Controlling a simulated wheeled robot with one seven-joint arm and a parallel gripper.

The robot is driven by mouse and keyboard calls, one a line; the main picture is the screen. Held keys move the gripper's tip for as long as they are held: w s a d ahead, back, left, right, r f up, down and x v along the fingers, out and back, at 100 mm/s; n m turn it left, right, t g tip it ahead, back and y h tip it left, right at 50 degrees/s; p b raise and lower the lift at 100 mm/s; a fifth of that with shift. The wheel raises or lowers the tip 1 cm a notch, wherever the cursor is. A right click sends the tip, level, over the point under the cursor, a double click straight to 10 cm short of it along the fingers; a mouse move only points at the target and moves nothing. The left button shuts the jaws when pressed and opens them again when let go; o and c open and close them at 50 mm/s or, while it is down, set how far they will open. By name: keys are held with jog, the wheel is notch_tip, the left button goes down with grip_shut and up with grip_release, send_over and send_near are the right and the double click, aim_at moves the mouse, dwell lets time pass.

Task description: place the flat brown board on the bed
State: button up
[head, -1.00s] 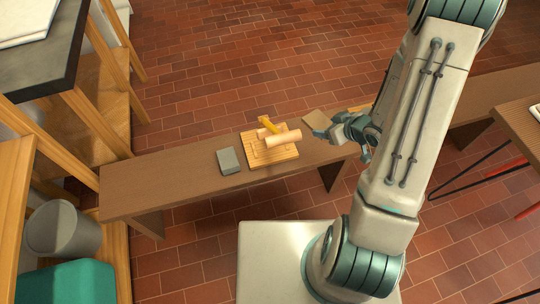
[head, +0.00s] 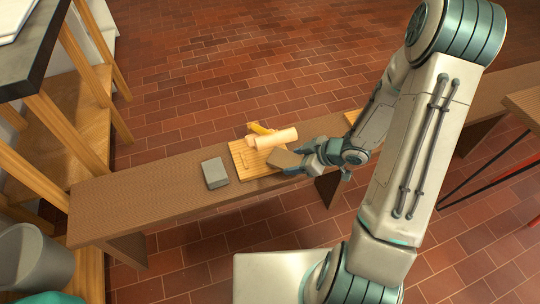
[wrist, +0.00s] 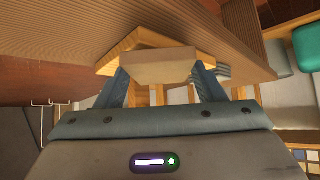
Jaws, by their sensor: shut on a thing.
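The flat brown board (head: 284,160) is held at the tip of my gripper (head: 297,166). In the wrist view the board (wrist: 158,67) sits between the two blue-grey fingers of my gripper (wrist: 160,84), which are shut on it. The bed, a light wooden slab (head: 241,158), lies on the long brown bench. In the head view the board overlaps the bed's right front part; I cannot tell whether they touch. In the wrist view the bed (wrist: 143,37) shows just beyond the board, partly hidden by it.
A grey block (head: 215,173) sits left of the bed on the bench (head: 140,200). The bench's left end is clear. A wooden shelf frame (head: 85,115) stands at left.

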aim_at(272, 154)
jog(key=w+a, duration=0.1)
jog(key=a, duration=0.1)
jog(key=w+a+b, duration=0.1)
jog(key=a, duration=0.1)
jog(key=shift+w, duration=0.15)
jog(key=a, duration=0.1)
jog(key=w+a, duration=0.1)
jog(key=a+b, duration=0.1)
jog(key=shift+w+f, duration=0.15)
jog(key=shift+w, duration=0.15)
jog(key=shift+w+a+f+b, duration=0.1)
jog(key=shift+a+f+b, duration=0.15)
jog(key=shift+b, duration=0.2)
jog(key=shift+r, duration=0.1)
jog(key=shift+f, duration=0.45)
jog(key=o, duration=1)
